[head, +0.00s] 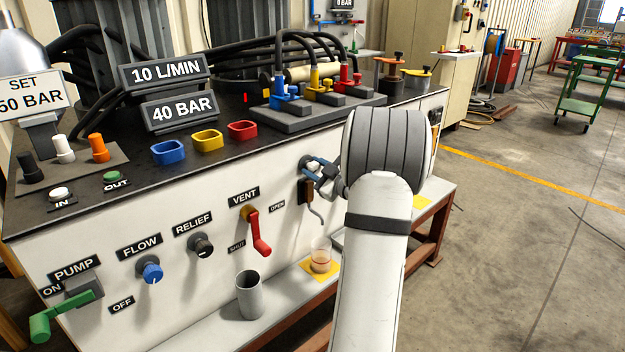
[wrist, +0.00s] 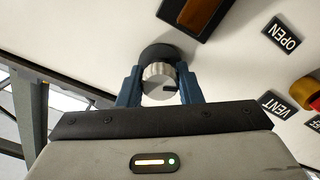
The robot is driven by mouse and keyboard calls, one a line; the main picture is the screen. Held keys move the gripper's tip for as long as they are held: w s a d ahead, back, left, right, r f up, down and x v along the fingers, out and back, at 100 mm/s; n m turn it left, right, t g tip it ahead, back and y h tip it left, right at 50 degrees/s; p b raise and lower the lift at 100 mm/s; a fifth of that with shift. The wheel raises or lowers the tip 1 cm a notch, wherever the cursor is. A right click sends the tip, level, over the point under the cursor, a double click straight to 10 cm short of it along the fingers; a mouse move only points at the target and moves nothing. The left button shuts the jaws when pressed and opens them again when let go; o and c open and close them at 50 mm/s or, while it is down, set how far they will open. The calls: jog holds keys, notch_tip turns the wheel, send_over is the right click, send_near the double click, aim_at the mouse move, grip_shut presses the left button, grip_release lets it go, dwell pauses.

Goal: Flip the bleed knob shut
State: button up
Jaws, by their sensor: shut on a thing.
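The bleed knob (wrist: 159,82) is a silver metal cylinder with a dark mark on its face, set on a black collar on the white panel. In the wrist view it sits between the two blue fingers of my gripper (wrist: 158,88), which are shut on it from both sides. In the head view my gripper (head: 318,172) is at the right part of the panel front, and only a small part of the knob (head: 313,165) shows between the fingers. My wrist hides the panel to the right. I cannot tell from the mark whether the knob is open or shut.
A dark-framed amber window (wrist: 197,14) is close to the knob. A bent spout (head: 316,213) hangs above a glass beaker (head: 321,256) on the low shelf. A grey cup (head: 250,297) stands to the left. The red vent lever (head: 258,235) projects left of my gripper.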

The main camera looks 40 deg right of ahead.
jog(key=n+b, duration=0.7)
jog(key=b, duration=0.1)
jog(key=shift+f, duration=0.4)
jog(key=n+b, duration=0.3)
jog(key=b, duration=0.1)
jog(key=shift+n, duration=0.4)
jog(key=shift+r+n+b, duration=0.2)
jog(key=shift+n+b, duration=0.9)
jog(key=shift+n, duration=0.1)
jog(key=shift+r, duration=0.1)
jog(key=o, duration=1)
jog(key=shift+s+r, duration=0.1)
